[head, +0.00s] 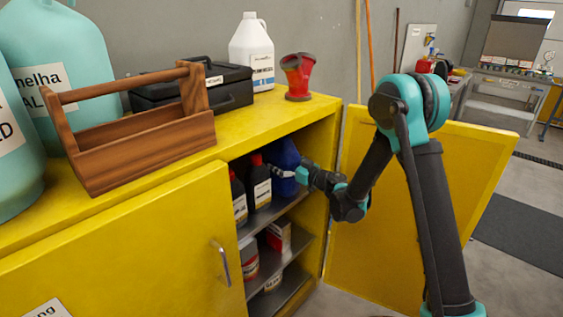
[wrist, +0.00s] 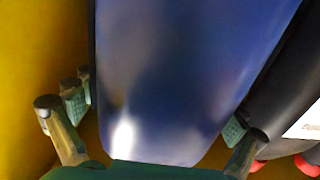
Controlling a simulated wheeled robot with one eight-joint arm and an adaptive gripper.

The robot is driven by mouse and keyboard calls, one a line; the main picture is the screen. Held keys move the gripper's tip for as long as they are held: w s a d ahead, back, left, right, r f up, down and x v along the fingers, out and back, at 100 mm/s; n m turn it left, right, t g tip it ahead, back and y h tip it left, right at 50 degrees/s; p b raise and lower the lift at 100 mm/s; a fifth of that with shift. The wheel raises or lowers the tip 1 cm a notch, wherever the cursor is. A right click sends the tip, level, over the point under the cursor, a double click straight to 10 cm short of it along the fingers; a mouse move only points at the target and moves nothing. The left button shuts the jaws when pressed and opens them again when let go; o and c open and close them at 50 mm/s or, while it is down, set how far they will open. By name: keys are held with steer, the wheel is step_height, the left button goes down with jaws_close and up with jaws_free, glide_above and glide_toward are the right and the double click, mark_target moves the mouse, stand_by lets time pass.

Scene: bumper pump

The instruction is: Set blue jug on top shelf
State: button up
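The blue jug (head: 284,160) is inside the yellow cabinet, on or just above its upper inner shelf (head: 270,212), at the right end. My gripper (head: 287,172) reaches in through the open doorway and is at the jug's front side. In the wrist view the blue jug (wrist: 180,75) fills the middle, with one finger of my gripper (wrist: 160,120) along each side. The pads appear to touch both sides, so it looks shut on the jug. The jug's base and far side are hidden.
Dark bottles (head: 260,182) with red caps stand close left of the jug; one shows in the wrist view (wrist: 285,100). The lower shelf holds several containers. The right door (head: 410,220) is open and the left door (head: 130,255) is shut. A toolbox and wooden tray (head: 150,145) stand on top.

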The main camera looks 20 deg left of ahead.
steer(key=shift+r, duration=0.1)
steer(key=shift+d, duration=0.2)
steer(key=v, duration=1.1)
steer(key=shift+s+d, duration=0.25)
